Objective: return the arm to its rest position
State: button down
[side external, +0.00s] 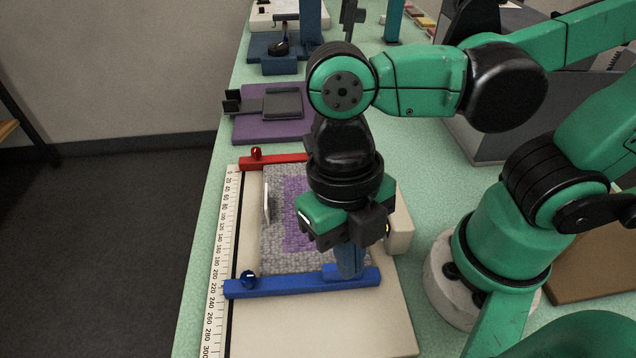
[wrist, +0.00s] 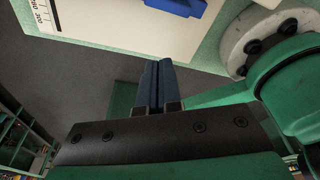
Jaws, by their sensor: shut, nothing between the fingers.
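My gripper (side external: 350,276) hangs from the green and black arm, pointing down in the side external view. Its blue fingers lie in front of the blue bar's right part; I cannot tell whether they touch it. In the wrist view the two dark blue fingers (wrist: 158,62) are side by side, shut, with nothing between them. A grey woven piece with a purple patch (side external: 290,262) lies on a cream board (side external: 330,325), partly hidden by my gripper.
A red bar (side external: 285,161) and a blue bar (side external: 290,287) cross the board, beside a ruler (side external: 219,260). A cream block (side external: 400,230) stands right of my gripper. Behind are a purple base (side external: 255,126) and a blue stand (side external: 275,66). The board's front is clear.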

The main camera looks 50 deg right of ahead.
jog(key=w+d+r+m+t, duration=0.1)
jog(key=w+d+m+t, duration=0.3)
jog(key=m, duration=1.2)
jog(key=w+d+r+m+t, duration=0.1)
jog(key=w+d+m+t, duration=0.4)
jog(key=w+d+m, duration=0.4)
jog(key=d+m, duration=0.1)
jog(key=m, duration=0.6)
jog(key=shift+w+d+r+h, duration=0.15)
jog(key=shift+w+r+h, duration=0.05)
jog(key=shift+r+h, duration=0.1)
